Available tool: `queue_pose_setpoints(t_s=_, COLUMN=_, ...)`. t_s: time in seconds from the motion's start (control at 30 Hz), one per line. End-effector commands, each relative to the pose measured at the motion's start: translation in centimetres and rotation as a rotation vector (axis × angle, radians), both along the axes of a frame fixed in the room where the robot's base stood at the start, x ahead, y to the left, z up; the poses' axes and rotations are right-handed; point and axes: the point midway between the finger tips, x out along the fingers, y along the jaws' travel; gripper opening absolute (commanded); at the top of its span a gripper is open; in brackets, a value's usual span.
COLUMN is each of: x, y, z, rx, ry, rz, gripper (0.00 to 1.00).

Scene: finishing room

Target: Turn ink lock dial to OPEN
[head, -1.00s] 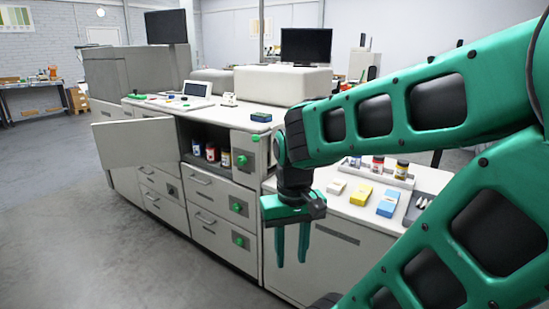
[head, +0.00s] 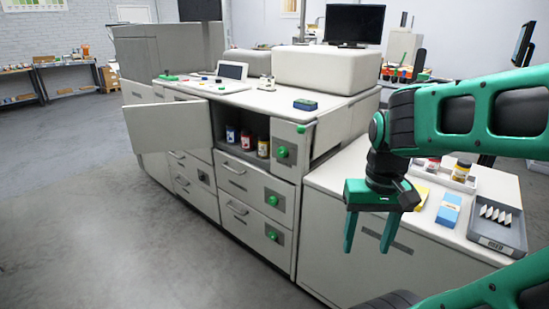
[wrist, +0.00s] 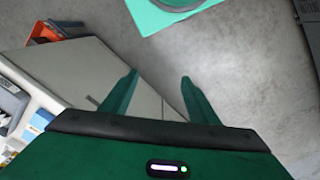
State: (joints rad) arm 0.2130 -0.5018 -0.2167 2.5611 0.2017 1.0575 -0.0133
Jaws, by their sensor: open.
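A green round dial (head: 282,152) sits on the panel to the right of the open ink compartment (head: 258,125). Two more green dials sit below it, a middle one (head: 272,200) and a low one (head: 271,236), beside the drawers. Labels around the dials are too small to read, so I cannot tell which is the ink lock or where it points. My gripper (head: 367,248) is open and empty, fingers down, in front of the lower side counter and right of the dials. In the wrist view my gripper (wrist: 160,76) has nothing between its fingers.
A flap door (head: 165,130) hangs open left of the compartment, which holds several ink jars (head: 246,141). The side counter (head: 335,182) carries a blue box (head: 449,210) and a grey tray (head: 500,246). Grey floor is free in front at left.

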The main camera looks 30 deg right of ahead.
Motion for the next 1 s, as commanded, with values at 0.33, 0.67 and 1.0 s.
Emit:
queue_pose_setpoints(t_s=0.33, x=9.7, y=-7.6, z=0.9, rx=-0.177, ry=0.024, rz=-0.183, gripper=0.54)
queue_pose_setpoints(t_s=0.67, x=22.1, y=-13.5, z=0.3, rx=-0.453, ry=-0.007, rz=-0.359, gripper=0.54)
queue_pose_setpoints(t_s=1.0, x=34.9, y=-15.4, z=-1.4, rx=-0.774, ry=-0.126, rz=-0.464, gripper=0.54)
